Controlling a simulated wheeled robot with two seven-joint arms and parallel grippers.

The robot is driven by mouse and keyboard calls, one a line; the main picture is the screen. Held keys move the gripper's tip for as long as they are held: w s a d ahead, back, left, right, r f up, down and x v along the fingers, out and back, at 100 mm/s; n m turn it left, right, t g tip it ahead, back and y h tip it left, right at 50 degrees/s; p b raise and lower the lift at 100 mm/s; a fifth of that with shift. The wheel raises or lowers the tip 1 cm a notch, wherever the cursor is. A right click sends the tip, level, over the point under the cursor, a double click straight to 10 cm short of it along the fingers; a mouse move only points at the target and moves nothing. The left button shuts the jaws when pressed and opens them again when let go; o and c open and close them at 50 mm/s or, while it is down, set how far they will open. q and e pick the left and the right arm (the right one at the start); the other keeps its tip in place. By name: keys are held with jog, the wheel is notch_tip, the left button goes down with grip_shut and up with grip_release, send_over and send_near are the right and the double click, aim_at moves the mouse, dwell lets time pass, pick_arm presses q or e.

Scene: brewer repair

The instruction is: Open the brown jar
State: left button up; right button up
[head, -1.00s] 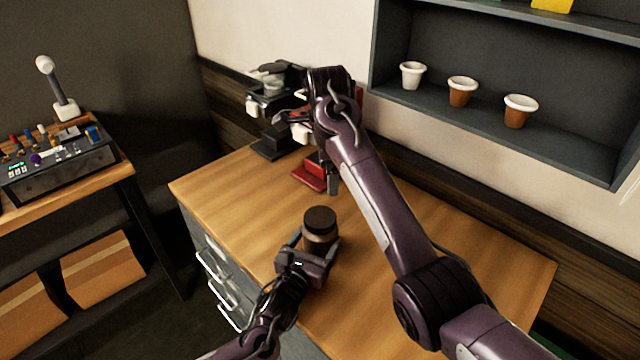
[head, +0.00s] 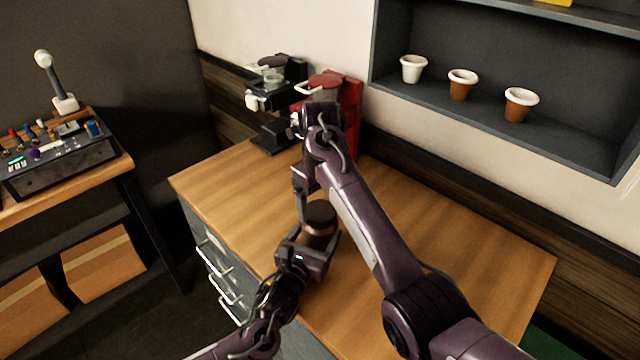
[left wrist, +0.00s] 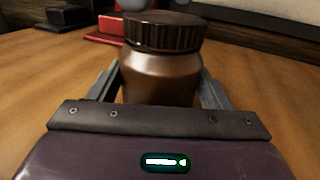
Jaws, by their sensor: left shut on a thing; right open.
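The brown jar (head: 318,232) stands upright on the wooden counter, with its dark ribbed lid (head: 320,212) on. My left gripper (head: 312,246) is shut on the jar's body, one finger on each side. In the left wrist view the jar (left wrist: 160,78) fills the middle between the fingers, and its lid (left wrist: 163,32) sits on top. My right gripper (head: 302,190) is open and hangs just behind and to the left of the lid, pointing down. Its fingertips are partly hidden, and I cannot tell whether they touch the lid.
A black brewer (head: 275,100) and a red brewer (head: 350,110) stand at the counter's back. Several small pots (head: 462,84) sit on the wall shelf. A control box (head: 50,160) is on the left table. The counter (head: 450,260) is clear at right.

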aim_at(317, 239)
jog(key=shift+f, duration=1.25)
jog(key=c, duration=1)
jog(key=n, duration=1.9)
jog(key=shift+n, duration=0.3)
jog(key=n, duration=0.7)
jog(key=shift+r, duration=0.1)
